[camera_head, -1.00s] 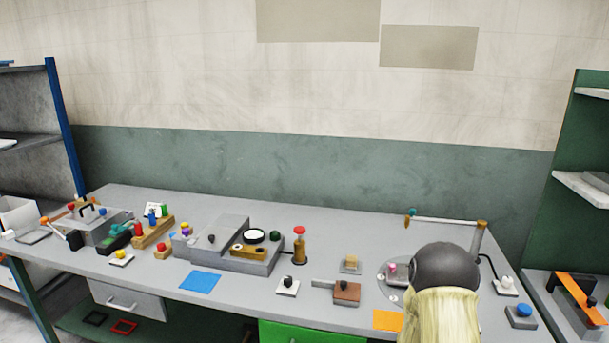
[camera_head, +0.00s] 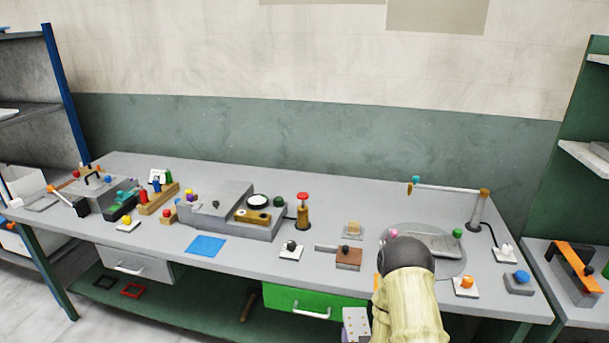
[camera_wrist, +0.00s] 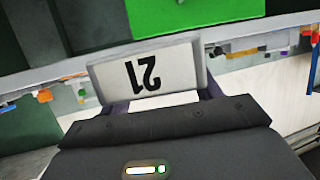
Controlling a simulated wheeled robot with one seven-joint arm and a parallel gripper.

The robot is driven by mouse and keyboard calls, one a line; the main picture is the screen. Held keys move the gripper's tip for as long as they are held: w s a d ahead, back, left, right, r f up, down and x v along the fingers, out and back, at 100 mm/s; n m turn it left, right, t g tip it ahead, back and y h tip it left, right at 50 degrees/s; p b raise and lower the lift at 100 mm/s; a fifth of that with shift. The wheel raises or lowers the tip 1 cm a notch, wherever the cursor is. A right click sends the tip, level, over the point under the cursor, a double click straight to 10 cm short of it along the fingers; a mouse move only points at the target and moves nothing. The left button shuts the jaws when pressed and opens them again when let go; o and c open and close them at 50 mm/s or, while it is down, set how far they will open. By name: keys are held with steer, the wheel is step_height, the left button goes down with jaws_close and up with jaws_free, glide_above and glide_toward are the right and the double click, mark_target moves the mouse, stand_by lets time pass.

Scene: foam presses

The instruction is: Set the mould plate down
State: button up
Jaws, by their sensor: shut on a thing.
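The mould plate is a pale grey plate marked "21" (camera_wrist: 148,72), seen upside down in the wrist view. My gripper (camera_wrist: 155,85) is shut on it, with a dark finger at each side. In the head view, a pale dotted plate (camera_head: 356,326), apparently the same one, shows in front of the bench edge, beside my arm.
An orange mat (camera_head: 377,283) is mostly hidden. A green drawer (camera_head: 290,300) is below.

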steer(key=s+f, duration=0.4)
steer(key=f, duration=0.1)
steer(key=shift+f, duration=0.2)
steer(key=shift+s, duration=0.15)
stand_by(0.6)
steer(key=f, duration=0.2)
steer(key=s+f, duration=0.1)
steer(key=f, duration=0.2)
steer(key=shift+s, duration=0.15)
steer(key=shift+d, duration=0.15)
stand_by(0.3)
